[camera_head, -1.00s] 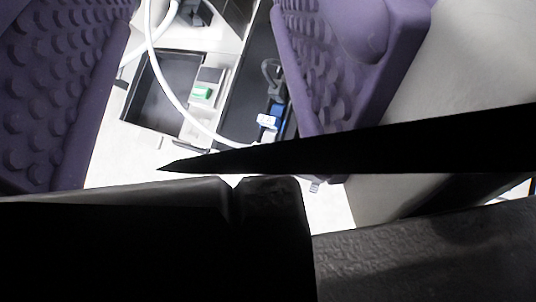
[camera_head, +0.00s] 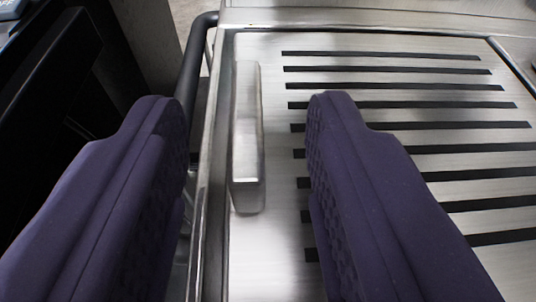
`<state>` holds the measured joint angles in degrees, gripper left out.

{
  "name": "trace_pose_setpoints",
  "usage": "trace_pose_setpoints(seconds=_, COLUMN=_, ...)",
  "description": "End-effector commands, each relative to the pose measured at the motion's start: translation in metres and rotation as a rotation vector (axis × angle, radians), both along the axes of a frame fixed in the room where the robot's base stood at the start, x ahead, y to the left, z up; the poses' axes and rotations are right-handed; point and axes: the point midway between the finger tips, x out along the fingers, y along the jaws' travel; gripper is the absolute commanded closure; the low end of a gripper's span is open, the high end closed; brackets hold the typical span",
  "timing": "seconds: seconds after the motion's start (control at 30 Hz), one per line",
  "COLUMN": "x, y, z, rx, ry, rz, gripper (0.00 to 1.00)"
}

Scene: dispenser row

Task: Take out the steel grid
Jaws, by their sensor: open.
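The steel grid (camera_head: 400,68) is a brushed metal plate with several dark parallel slots. It fills the right and middle of the view and lies inside a raised metal rim. A bar-shaped steel handle (camera_head: 247,135) stands on its left part. My gripper (camera_head: 245,112) is open, with one purple padded finger on each side of the handle in the picture. The handle shows between the fingertips, and no contact is visible. The right finger hides part of the slotted area.
A dark rounded rail (camera_head: 197,60) runs along the left of the metal rim (camera_head: 207,180). Black equipment (camera_head: 70,80) stands at the left. A metal ledge (camera_head: 380,17) lies beyond the grid at the top.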

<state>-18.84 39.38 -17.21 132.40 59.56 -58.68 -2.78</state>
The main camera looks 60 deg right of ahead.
Motion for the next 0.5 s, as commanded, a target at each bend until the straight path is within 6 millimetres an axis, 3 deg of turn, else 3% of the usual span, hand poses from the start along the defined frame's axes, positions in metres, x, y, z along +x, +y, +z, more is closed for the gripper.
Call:
trace_pose_setpoints(seconds=0.13, x=0.0079, y=-0.0101, z=-0.0043, rx=0.0, ry=-0.001, rz=0.0, gripper=0.57)
trace_pose_setpoints(seconds=0.4, x=0.0099, y=-0.0116, z=-0.0038, rx=0.001, ry=-0.001, rz=0.002, gripper=0.57)
trace_pose_setpoints(seconds=0.43, x=0.0099, y=-0.0116, z=-0.0038, rx=0.001, ry=-0.001, rz=0.002, gripper=0.6)
trace_pose_setpoints(seconds=0.5, x=0.0099, y=-0.0116, z=-0.0038, rx=0.001, ry=-0.001, rz=0.002, gripper=0.76)
